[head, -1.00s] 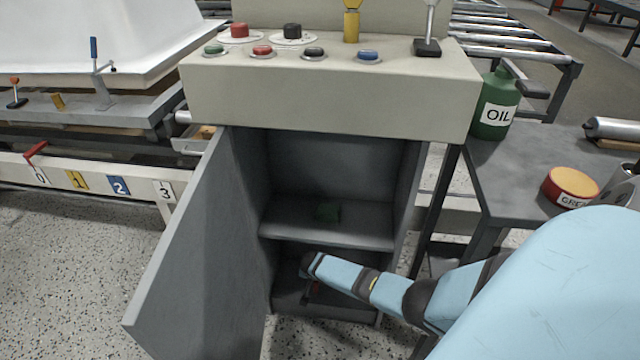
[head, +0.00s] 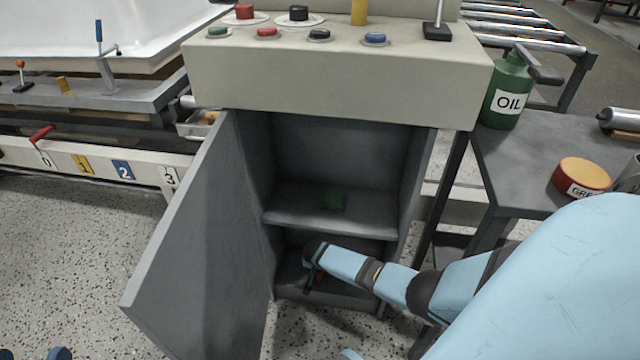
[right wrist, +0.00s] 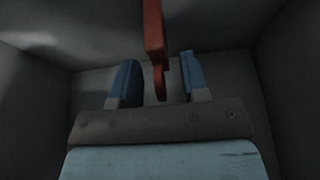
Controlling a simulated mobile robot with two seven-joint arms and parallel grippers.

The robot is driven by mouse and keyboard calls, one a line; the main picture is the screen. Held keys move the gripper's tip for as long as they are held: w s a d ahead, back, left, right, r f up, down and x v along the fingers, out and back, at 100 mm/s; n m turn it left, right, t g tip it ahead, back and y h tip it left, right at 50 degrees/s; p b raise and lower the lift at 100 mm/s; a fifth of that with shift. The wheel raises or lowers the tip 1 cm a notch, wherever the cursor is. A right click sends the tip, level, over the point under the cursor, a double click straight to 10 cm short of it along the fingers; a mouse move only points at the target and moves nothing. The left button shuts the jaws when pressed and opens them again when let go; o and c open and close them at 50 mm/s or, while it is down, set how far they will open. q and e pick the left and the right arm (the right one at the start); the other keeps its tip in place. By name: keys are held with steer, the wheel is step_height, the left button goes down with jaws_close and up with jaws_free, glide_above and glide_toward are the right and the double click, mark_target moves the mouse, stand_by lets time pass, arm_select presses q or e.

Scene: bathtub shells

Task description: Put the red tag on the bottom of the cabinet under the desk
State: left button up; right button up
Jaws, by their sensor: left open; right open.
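The grey cabinet (head: 190,235) under the beige desk (head: 330,85) stands open, its door swung out to the left. My right arm reaches into its lower compartment, and the right gripper (head: 312,268) is dark and small there. In the right wrist view the right gripper (right wrist: 159,65) is open, with one blue finger on each side of the red tag (right wrist: 153,30). Gaps show between the tag and both fingers. Whether the tag rests on the cabinet bottom (head: 325,292) is hard to tell. My left gripper (head: 32,355) is open and empty at the lower left edge, mostly cut off.
Right of the cabinet, a dark side table (head: 515,160) bears a green oil can (head: 508,95) and a grease tin (head: 582,175). The cabinet walls closely surround the right gripper.

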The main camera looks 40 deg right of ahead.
mark_target(319, 272)
steer(key=p+v, duration=0.4)
steer(key=v, duration=0.1)
steer(key=shift+r, duration=0.35)
arm_select(q)
steer(key=shift+s+d+r+n+g+y+p, duration=0.2)
steer(key=shift+s+d+r+n+p, duration=0.2)
steer(key=shift+s+r+n+p, duration=0.55)
steer(key=shift+s+d+r+n+g+y+p, duration=0.15)
steer(key=shift+s+d+r+n+p, duration=0.35)
steer(key=shift+n+p, duration=0.7)
arm_select(e)
steer(key=s+a, duration=0.7)
steer(key=a, duration=0.2)
steer(key=shift+s+a+f, duration=0.2)
steer(key=shift+s+f, duration=0.05)
steer(key=shift+f, duration=0.1)
arm_select(q)
steer(key=shift+a, duration=0.1)
